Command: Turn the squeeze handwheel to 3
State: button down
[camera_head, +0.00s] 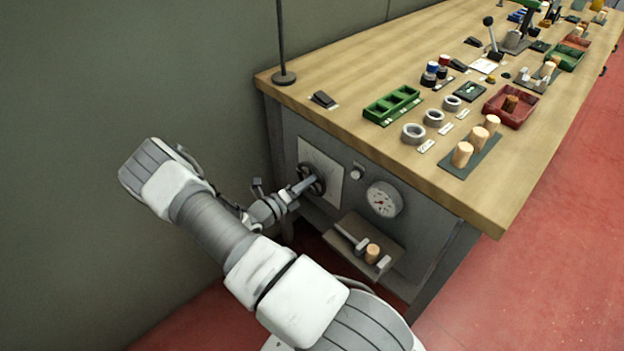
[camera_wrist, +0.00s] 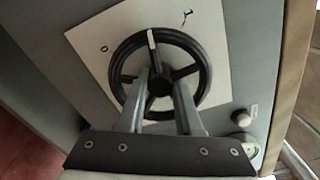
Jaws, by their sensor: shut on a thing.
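The squeeze handwheel (camera_wrist: 205,70) is a dark spoked wheel on a pale square plate (camera_wrist: 85,38) fixed to the bench front. It also shows in the head view (camera_head: 318,172), partly hidden by my gripper. A white mark (camera_wrist: 151,39) sits at the top of its rim in the wrist view. The mark lies between a "0" on the plate at left and another mark at upper right that I cannot read clearly. My gripper (camera_wrist: 160,83) is at the wheel's middle, with its fingers on both sides of the hub and shut on it. The lower rim is partly hidden.
A round gauge (camera_head: 384,199) and a small knob (camera_head: 357,172) are right of the wheel. Below, a shelf (camera_head: 345,228) holds a cork (camera_head: 372,253) between metal blocks. The bench top (camera_head: 345,75) carries trays, rings and corks. A wall (camera_head: 100,80) stands at left.

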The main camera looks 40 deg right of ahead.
jog(key=m, duration=0.5)
jog(key=shift+m, duration=0.3)
jog(key=m, duration=0.5)
jog(key=shift+w+f+p, duration=0.1)
jog(key=shift+w+p, duration=0.05)
jog(key=shift+p, duration=0.2)
jog(key=m, duration=0.5)
jog(key=shift+m, duration=0.4)
jog(key=m+p, duration=0.1)
jog(key=m, duration=0.4)
jog(key=shift+w+m, duration=0.1)
jog(key=shift+m, duration=0.2)
jog(key=m+p, duration=0.1)
jog(key=m, duration=0.9)
jog(key=shift+a+m+p, duration=0.1)
jog(key=shift+m+p, duration=0.3)
jog(key=m, duration=0.5)
jog(key=shift+r+m+b, duration=0.2)
jog(key=shift+m+b, duration=0.75)
jog(key=shift+m, duration=1.45)
